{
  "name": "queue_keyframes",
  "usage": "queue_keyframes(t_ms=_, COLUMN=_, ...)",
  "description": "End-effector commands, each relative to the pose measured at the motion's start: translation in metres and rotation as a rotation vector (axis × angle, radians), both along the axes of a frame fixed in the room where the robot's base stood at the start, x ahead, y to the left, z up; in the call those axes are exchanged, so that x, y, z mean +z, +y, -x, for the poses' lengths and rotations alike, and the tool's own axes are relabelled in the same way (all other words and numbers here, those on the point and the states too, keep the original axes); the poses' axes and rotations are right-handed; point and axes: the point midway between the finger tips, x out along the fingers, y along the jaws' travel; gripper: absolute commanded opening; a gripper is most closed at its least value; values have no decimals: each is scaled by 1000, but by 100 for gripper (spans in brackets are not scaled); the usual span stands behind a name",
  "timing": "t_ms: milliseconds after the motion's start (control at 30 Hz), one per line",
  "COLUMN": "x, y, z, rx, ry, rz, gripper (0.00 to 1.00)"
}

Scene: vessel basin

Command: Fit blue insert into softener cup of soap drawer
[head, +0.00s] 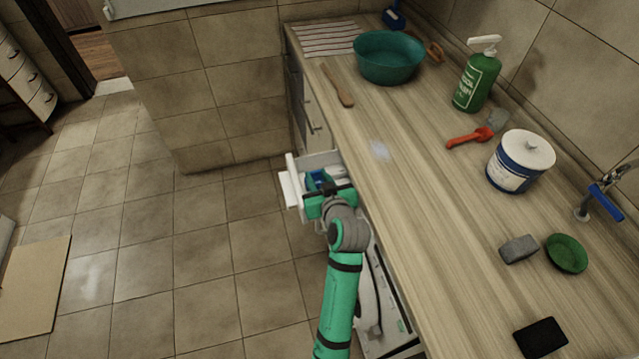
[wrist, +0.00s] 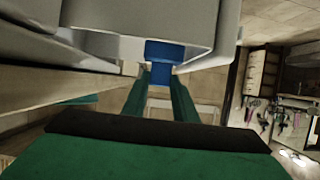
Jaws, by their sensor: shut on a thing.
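The blue insert (head: 317,178) shows at the fingertips of my gripper (head: 322,191), which is shut on it. In the wrist view the blue insert (wrist: 164,52) sits between the green fingertips (wrist: 159,82), in front of a pale grey hollow. The white soap drawer (head: 291,188) is pulled out from under the counter, and the insert is over or inside it in the head view. I cannot tell whether the insert touches the softener cup, because my gripper and the drawer walls hide the cup.
The wooden counter (head: 430,190) runs along the right of the drawer. A white appliance (head: 385,305) stands below it, beside my arm. On the counter are a teal basin (head: 388,58), a green bottle (head: 476,80) and a white-and-blue tub (head: 518,162).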

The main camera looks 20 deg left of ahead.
Motion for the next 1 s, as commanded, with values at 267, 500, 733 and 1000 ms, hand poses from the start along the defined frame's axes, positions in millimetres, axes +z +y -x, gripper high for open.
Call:
queue_keyframes(t_ms=267, x=-19, y=0, z=-16, rx=-2, ry=0, rz=0, gripper=5)
queue_keyframes(t_ms=500, x=-46, y=1, z=-20, rx=-3, ry=3, rz=-1, gripper=5)
queue_keyframes(t_ms=733, x=-54, y=1, z=-21, rx=-2, ry=-2, rz=-1, gripper=5)
queue_keyframes(t_ms=1000, x=-58, y=1, z=-20, rx=-1, ry=-1, rz=-1, gripper=30)
